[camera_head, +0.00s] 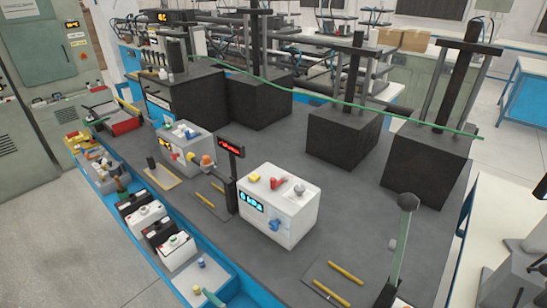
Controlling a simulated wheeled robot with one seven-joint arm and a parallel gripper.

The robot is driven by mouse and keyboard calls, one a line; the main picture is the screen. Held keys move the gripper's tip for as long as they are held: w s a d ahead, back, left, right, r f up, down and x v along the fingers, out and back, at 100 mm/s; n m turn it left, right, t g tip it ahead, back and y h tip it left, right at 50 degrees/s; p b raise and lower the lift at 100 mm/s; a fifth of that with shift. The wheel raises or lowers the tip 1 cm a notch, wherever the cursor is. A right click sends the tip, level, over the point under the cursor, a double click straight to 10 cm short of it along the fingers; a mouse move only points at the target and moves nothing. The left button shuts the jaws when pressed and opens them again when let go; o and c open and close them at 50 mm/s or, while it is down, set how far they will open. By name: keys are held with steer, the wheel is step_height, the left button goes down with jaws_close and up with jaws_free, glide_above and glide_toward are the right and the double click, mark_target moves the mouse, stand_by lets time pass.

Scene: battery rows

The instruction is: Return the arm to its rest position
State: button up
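My gripper cannot be made out in the head view. A grey and dark mechanical part (520,278) shows at the lower right edge, and I cannot tell whether it belongs to my arm. The dark grey workbench (345,215) fills the middle of the view. On it stands a white box-shaped device (283,222) with a blue display, a yellow and a red part on top. A grey device (184,143) with an orange knob stands further left. Yellow sticks (345,272) lie on the bench at the front right, and more yellow sticks (210,199) lie left of the white device.
A blue-edged tray row (215,268) with several black and white batteries (175,248) runs along the bench's front left. Black blocks with posts (342,135) stand at the back. A green-grey lever (402,240) rises at the right. Open floor (50,230) lies to the left.

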steer(key=s+d+f+m+t+h, duration=0.2)
steer(key=s+d+m+h, duration=0.1)
steer(key=s+d, duration=0.4)
steer(key=s+d+f+m+t+h, duration=0.25)
steer(key=s+d, duration=0.25)
steer(key=d, duration=0.5)
steer(key=s+d+r+m+h, duration=0.1)
steer(key=s+d+r+h, duration=0.1)
steer(key=s+d+r, duration=0.2)
steer(key=s+d+r+m+t+h, duration=0.1)
steer(key=s+d+r+m+h, duration=0.1)
steer(key=s+d+r, duration=0.2)
steer(key=r+v, duration=0.1)
steer(key=v, duration=0.8)
steer(key=shift+w+d+r+m+t, duration=0.1)
steer(key=shift+r+m+t, duration=0.05)
steer(key=shift+m+t, duration=0.1)
